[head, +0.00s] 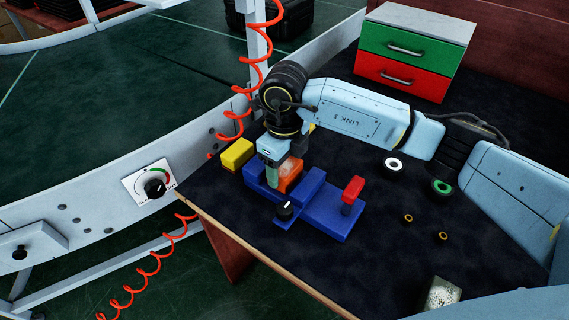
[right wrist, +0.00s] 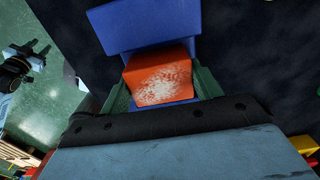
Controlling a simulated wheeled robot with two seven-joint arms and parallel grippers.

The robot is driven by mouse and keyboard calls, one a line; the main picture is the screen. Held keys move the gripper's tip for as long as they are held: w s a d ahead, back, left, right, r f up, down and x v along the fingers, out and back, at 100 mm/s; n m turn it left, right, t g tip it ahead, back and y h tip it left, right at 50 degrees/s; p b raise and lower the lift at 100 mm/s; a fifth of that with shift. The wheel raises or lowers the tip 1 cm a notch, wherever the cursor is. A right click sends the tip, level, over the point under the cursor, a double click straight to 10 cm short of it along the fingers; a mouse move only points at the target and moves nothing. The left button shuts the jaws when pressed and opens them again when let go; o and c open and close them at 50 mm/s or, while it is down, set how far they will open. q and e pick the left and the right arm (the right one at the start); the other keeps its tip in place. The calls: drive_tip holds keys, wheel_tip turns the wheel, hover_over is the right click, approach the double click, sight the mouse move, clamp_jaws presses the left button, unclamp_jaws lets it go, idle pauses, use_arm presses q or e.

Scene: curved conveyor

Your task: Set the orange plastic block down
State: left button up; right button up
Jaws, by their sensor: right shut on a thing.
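The orange plastic block (head: 290,172) is at the blue fixture (head: 325,212) on the dark table. It has a pale worn patch on its face. My right gripper (head: 281,178) is shut on the block, pointing down over the fixture. In the right wrist view the orange block (right wrist: 158,78) sits between the two green fingers, with blue fixture parts behind and below it. I cannot tell whether the block touches the fixture.
A yellow block (head: 237,154) and a red-topped part (head: 352,190) flank the fixture. A black knob (head: 285,210) is at its front. Rings (head: 393,164) lie to the right. A drawer cabinet (head: 412,50) stands behind. The conveyor (head: 90,205) curves along the left.

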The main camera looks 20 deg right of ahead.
sight(284, 165)
drive_tip(key=o, duration=1.1)
drive_tip(key=shift+o, duration=0.2)
use_arm(q)
drive_tip(key=shift+r, duration=0.1)
drive_tip(key=s+a+f+p, duration=0.1)
drive_tip(key=s+f+p, duration=0.1)
drive_tip(key=s+f, duration=0.3)
drive_tip(key=shift+s+p, duration=0.2)
drive_tip(key=shift+p, duration=0.15)
use_arm(e)
wheel_tip(284, 165, up, 12)
drive_tip(key=shift+r, duration=0.15)
